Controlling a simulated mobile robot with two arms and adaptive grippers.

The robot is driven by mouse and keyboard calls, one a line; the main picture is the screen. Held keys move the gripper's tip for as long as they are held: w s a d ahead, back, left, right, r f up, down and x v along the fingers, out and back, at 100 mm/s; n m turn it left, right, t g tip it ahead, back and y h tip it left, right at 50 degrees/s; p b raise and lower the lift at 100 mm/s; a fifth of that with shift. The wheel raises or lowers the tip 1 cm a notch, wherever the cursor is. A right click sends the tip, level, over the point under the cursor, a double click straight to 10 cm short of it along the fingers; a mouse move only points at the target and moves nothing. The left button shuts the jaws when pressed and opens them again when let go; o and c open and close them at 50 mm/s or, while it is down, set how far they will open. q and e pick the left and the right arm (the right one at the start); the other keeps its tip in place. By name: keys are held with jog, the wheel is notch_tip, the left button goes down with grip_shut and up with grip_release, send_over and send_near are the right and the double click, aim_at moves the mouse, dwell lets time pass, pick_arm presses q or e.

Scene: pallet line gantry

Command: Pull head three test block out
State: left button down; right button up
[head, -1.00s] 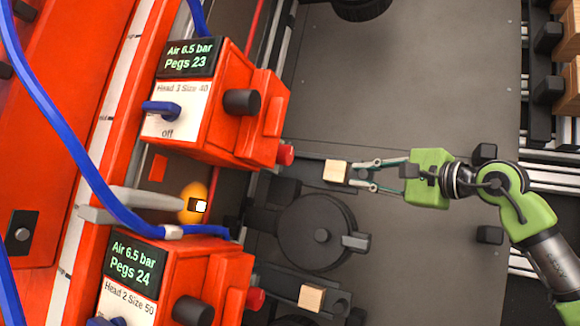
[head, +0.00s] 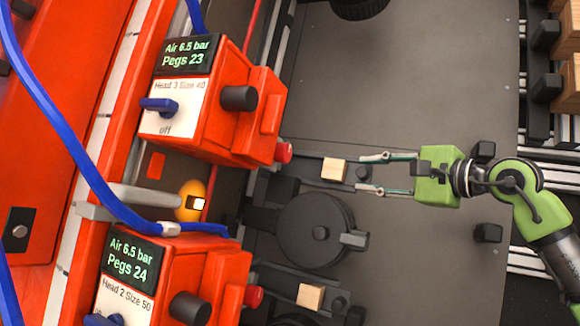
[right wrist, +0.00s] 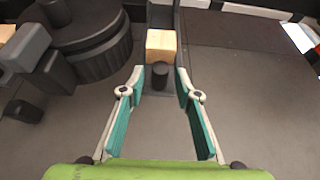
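The pale wooden test block (head: 335,170) sits in a dark holder in front of the red head three unit (head: 215,115), whose label reads "Head 3 Size 40". In the right wrist view the block (right wrist: 161,45) sits straight ahead, with a short black post (right wrist: 160,73) on its near side. My right gripper (head: 370,173) is open and empty, just right of the block. Its fingertips (right wrist: 160,85) stand on either side of the black post, apart from the block. My left gripper is not in view.
The head two unit (head: 175,270) stands below in the head view, with its own wooden block (head: 310,297). A round black drum (head: 317,228) lies between the two holders. Blue hoses (head: 75,150) cross the left side.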

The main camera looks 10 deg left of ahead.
jog(key=b+v, duration=0.2)
jog(key=v, duration=0.5)
jog(key=shift+s+d, duration=0.15)
jog(key=shift+s+r, duration=0.1)
dwell(0.4)
jog(key=s+d+r+b, duration=0.1)
jog(key=s+d+r, duration=0.2)
jog(key=s, duration=0.5)
jog(key=shift+s+d+r+b, duration=0.2)
jog(key=shift+d+r+b, duration=0.05)
jog(key=shift+r+b, duration=0.1)
